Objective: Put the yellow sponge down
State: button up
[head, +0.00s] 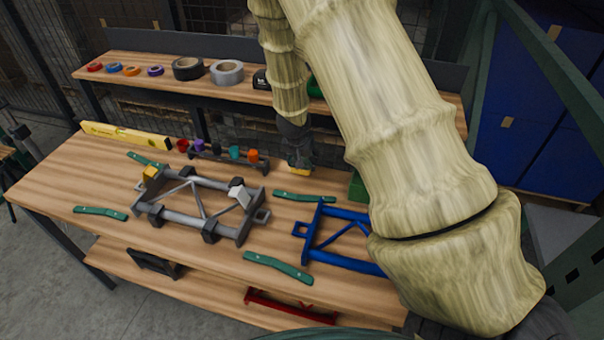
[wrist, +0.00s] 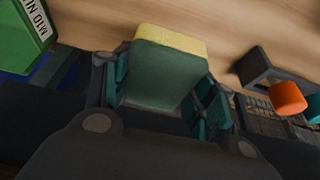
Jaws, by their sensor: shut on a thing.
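The yellow sponge (wrist: 170,40) has a yellow strip along its far edge and a dark green face in the wrist view. My gripper (wrist: 160,85) is shut on it, with a finger on each side. In the head view, my gripper (head: 298,148) is over the rear part of the wooden workbench (head: 60,188), and a small yellow bit of the sponge (head: 294,168) shows beneath it. I cannot tell whether the sponge touches the bench top.
A rack with coloured pieces (head: 234,155) stands left of my gripper. A green labelled box (wrist: 22,38) is on the other side. A grey frame (head: 200,222), a blue frame (head: 325,240) and green strips (head: 278,267) lie in front. A raised shelf (head: 150,77) runs behind.

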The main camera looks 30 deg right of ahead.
aim_at(302, 178)
jog(key=shift+f+b, duration=0.5)
jog(key=shift+f, duration=2.05)
jog(key=shift+a, duration=0.1)
jog(key=shift+s+f, duration=0.15)
jog(key=shift+f, duration=0.2)
jog(key=o, duration=0.9)
jog(key=shift+o, duration=1.2)
jog(key=shift+f, duration=0.25)
jog(key=shift+r, duration=0.2)
jog(key=shift+r, duration=0.55)
jog(key=p+v, duration=0.2)
jog(key=v, duration=0.9)
jog(key=shift+a+r, duration=0.15)
jog(key=shift+r, duration=0.15)
